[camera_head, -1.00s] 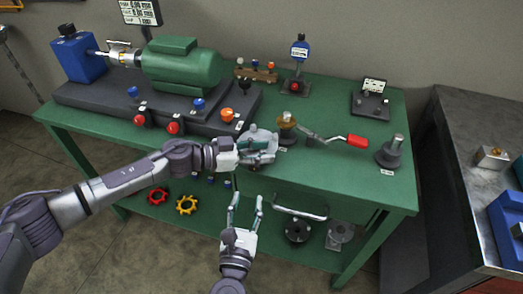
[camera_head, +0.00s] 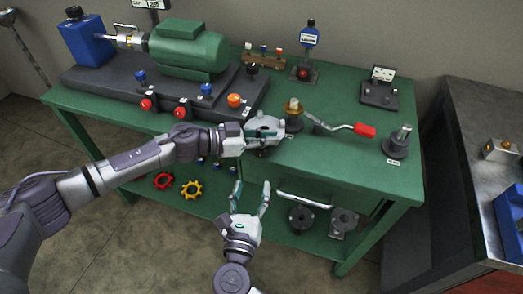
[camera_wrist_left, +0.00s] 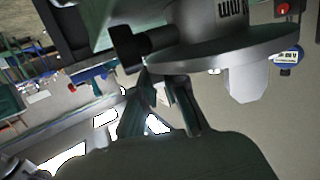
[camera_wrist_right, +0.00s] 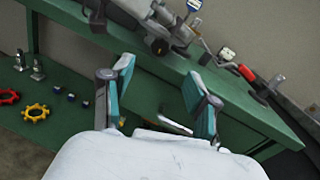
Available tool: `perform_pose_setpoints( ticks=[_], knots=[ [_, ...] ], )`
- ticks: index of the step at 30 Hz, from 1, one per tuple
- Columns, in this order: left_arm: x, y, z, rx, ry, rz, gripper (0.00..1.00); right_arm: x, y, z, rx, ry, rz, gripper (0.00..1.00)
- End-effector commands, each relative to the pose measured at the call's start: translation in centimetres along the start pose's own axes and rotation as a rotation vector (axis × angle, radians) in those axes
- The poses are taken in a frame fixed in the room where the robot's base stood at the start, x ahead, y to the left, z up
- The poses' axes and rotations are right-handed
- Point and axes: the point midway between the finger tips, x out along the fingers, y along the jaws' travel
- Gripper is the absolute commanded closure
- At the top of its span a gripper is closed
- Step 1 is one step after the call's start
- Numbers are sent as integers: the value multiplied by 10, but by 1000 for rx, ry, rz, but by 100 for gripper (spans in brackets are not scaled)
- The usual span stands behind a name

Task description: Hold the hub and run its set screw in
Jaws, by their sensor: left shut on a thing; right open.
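The grey hub (camera_head: 262,126), a round flanged part, is at the bench's front edge. My left gripper (camera_head: 268,134) is shut on it and partly covers it. The left wrist view shows a wide grey disc (camera_wrist_left: 235,52) with dark markings close above the fingers. My right gripper (camera_head: 250,192) is open and empty, lower and in front of the bench, apart from the hub. In the right wrist view its fingers (camera_wrist_right: 158,92) stand wide apart with nothing between them. A red-handled crank tool (camera_head: 342,127) lies right of the hub. I cannot make out the set screw.
The green bench (camera_head: 330,170) carries a green motor (camera_head: 188,50) at left and a grey post on a round base (camera_head: 398,144) at right. Yellow (camera_head: 191,189) and red (camera_head: 163,182) toothed rings lie on the lower shelf. A metal cabinet (camera_head: 450,190) stands right.

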Motion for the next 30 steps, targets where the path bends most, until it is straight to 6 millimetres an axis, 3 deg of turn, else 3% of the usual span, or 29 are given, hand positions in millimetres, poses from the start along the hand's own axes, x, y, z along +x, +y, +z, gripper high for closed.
perform_pose_setpoints(
  ticks=[30],
  knots=[
    [0,0,1,-2,-1,-1,100,-15,-2,3,-2409,-3,-1,41]
  ],
)
